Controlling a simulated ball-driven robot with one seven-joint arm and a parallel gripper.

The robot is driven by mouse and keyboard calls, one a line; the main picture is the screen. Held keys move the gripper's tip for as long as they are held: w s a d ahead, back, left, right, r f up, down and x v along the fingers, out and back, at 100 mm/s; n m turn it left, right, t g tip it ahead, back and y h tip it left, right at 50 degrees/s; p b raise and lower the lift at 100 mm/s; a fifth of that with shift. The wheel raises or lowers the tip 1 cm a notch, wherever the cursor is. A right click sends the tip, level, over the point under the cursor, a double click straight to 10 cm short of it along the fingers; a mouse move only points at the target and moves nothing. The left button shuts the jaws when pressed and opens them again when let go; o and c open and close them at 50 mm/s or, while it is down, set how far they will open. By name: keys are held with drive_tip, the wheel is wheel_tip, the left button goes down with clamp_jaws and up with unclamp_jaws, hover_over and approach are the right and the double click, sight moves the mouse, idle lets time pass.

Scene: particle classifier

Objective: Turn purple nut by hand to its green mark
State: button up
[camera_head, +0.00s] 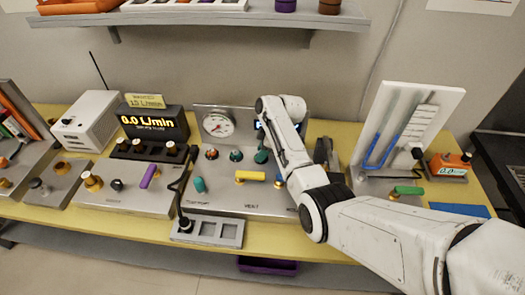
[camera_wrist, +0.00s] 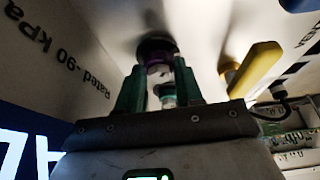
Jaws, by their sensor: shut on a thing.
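The purple nut (camera_wrist: 159,68) shows in the wrist view as a small purple ring below a dark round fitting on a pale panel. My gripper (camera_wrist: 158,78) has its two green fingers on either side of the nut, shut on it. A teal-topped part (camera_wrist: 167,96) shows between the fingers. I cannot make out a green mark. In the head view my white arm reaches over the right part of the grey panel (camera_head: 225,203), hiding my fingertips and the nut.
A yellow handle (camera_wrist: 255,68) is close right of my gripper; it also shows in the head view (camera_head: 250,176). A pressure gauge (camera_head: 218,124) stands behind the panel. A flow display (camera_head: 152,123) is to the left, a white tube board (camera_head: 405,125) to the right.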

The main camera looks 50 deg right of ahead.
drive_tip(key=shift+c, duration=0.9)
